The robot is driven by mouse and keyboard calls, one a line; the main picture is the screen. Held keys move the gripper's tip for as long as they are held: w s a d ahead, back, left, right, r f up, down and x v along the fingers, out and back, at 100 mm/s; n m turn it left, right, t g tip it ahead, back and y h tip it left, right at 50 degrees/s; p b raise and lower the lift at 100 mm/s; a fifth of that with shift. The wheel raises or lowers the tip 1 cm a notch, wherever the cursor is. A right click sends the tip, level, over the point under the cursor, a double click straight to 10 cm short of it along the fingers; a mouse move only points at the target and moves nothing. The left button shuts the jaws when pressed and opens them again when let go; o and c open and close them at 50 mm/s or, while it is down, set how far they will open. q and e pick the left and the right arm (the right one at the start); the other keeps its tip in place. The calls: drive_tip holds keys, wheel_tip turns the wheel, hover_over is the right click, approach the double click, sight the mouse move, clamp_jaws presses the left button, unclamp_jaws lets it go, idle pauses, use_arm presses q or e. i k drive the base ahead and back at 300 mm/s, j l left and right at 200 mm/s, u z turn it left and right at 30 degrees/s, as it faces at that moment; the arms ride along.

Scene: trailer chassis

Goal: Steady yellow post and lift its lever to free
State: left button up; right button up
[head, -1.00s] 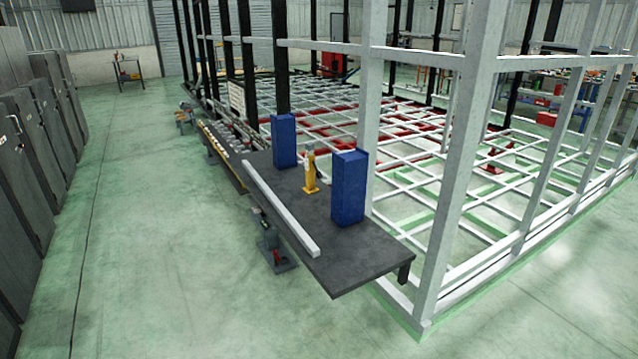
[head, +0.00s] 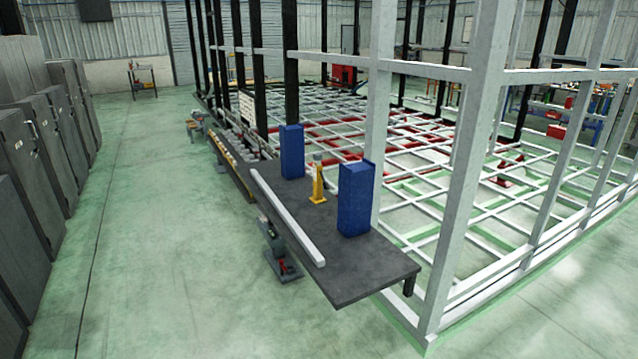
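The yellow post (head: 318,187) stands upright on the dark table (head: 365,275), between two blue blocks. It has a wider yellow foot and a greyish top. It is small in the head view, and I cannot make out its lever clearly. Neither of my grippers shows in the head view.
A blue block (head: 291,152) stands behind the post and a taller blue block (head: 355,198) in front, to its right. A long white bar (head: 287,217) lies along the table's left edge. White frame posts (head: 472,170) rise at the right. The green floor at left is clear.

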sight(326, 185)
drive_tip(key=i+z, duration=0.1)
drive_tip(key=z, duration=0.55)
drive_tip(key=i+j+z, duration=0.3)
drive_tip(key=j+z, duration=0.3)
drive_tip(key=i+j+z, duration=0.1)
drive_tip(key=j+z, duration=0.2)
drive_tip(key=j, duration=0.25)
